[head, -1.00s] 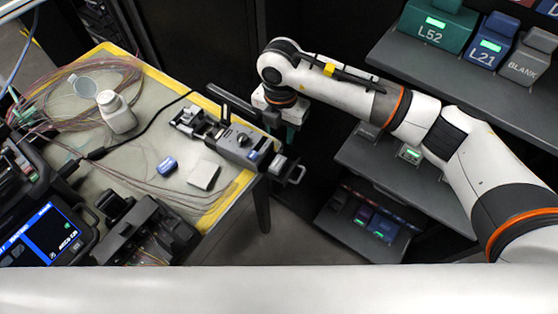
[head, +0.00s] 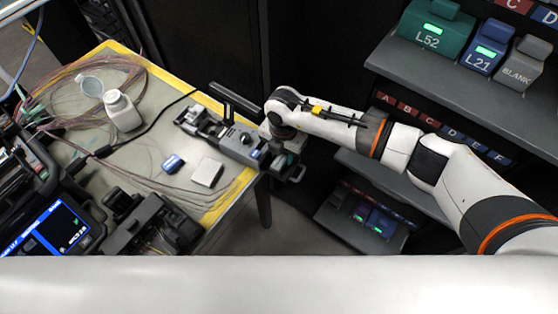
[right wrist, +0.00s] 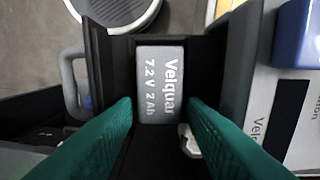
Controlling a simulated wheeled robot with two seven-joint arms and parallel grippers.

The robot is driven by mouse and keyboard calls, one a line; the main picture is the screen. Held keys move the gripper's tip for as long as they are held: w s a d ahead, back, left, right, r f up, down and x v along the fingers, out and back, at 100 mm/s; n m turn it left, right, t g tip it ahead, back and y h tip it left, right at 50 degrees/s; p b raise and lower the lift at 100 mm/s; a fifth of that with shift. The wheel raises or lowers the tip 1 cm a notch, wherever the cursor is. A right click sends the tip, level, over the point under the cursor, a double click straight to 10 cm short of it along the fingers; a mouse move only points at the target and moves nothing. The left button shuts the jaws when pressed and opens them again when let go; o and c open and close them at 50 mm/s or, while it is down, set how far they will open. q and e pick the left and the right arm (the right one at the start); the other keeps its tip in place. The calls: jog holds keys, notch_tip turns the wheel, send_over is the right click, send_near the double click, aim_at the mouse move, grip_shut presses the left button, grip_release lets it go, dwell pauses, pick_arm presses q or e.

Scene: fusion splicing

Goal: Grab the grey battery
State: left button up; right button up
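The grey battery (right wrist: 149,84), marked "Velquar 7.2 V 2 Ah", lies in a black bay in the right wrist view. My right gripper (right wrist: 160,104) has green fingers, one on each side of the battery's near part. The fingers look apart, with narrow gaps at the battery's sides. In the head view my right gripper (head: 287,152) is over the right end of the long black device (head: 215,130) at the table's edge. My wrist hides most of that end there, and I cannot make out the battery. My left gripper is not in view.
The table (head: 145,155) also holds a white bottle (head: 122,112), a small blue block (head: 173,163), a pale square box (head: 206,172), loose fibres and black machines. A shelf rack (head: 470,85) with coloured bins stands at the right. A grey handle (right wrist: 72,85) is left of the bay.

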jog(key=c, duration=0.8)
jog(key=shift+r, duration=0.1)
